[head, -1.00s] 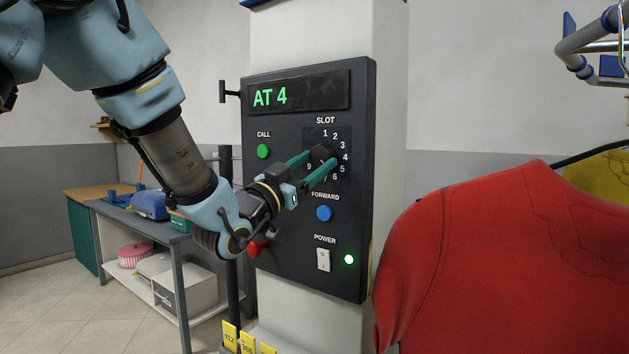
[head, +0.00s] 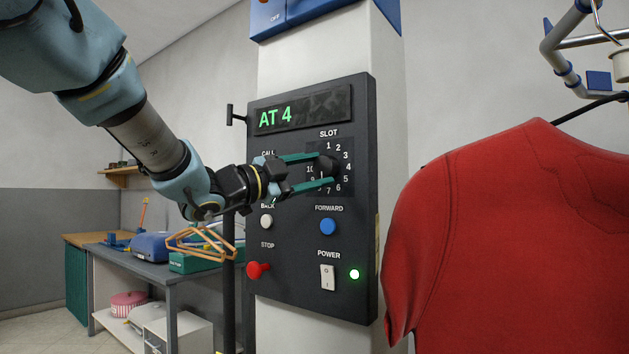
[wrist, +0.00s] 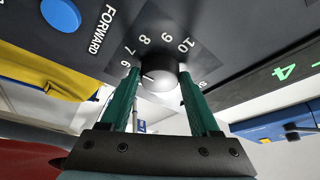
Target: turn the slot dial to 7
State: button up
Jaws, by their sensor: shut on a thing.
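The slot dial (head: 329,165) is a dark round knob on the black control panel (head: 300,292), ringed by numbers under the word SLOT. My gripper (head: 326,169) is shut on the dial, one green finger above and one below it in the head view. The wrist view shows the dial (wrist: 160,83) between both fingers, with a short light mark on its face. The mark lies towards the 6 and 7 side; I cannot tell exactly which number it meets. The display (head: 303,109) reads AT 4. A finger partly covers the lower numbers in the head view.
Below the dial are a white BACK button (head: 266,222), a blue FORWARD button (head: 328,227), a red STOP knob (head: 257,270) and a POWER switch (head: 327,277) beside a lit green lamp. A red garment (head: 490,240) hangs close at right. A workbench (head: 185,270) stands behind at left.

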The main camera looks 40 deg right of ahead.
jog(key=shift+m, duration=0.4)
jog(key=o, duration=1.4)
jog(key=shift+c, duration=0.2)
jog(key=b+v, duration=0.2)
jog(key=v, duration=0.8)
jog(key=shift+w+a, duration=0.15)
jog(key=shift+a, duration=0.25)
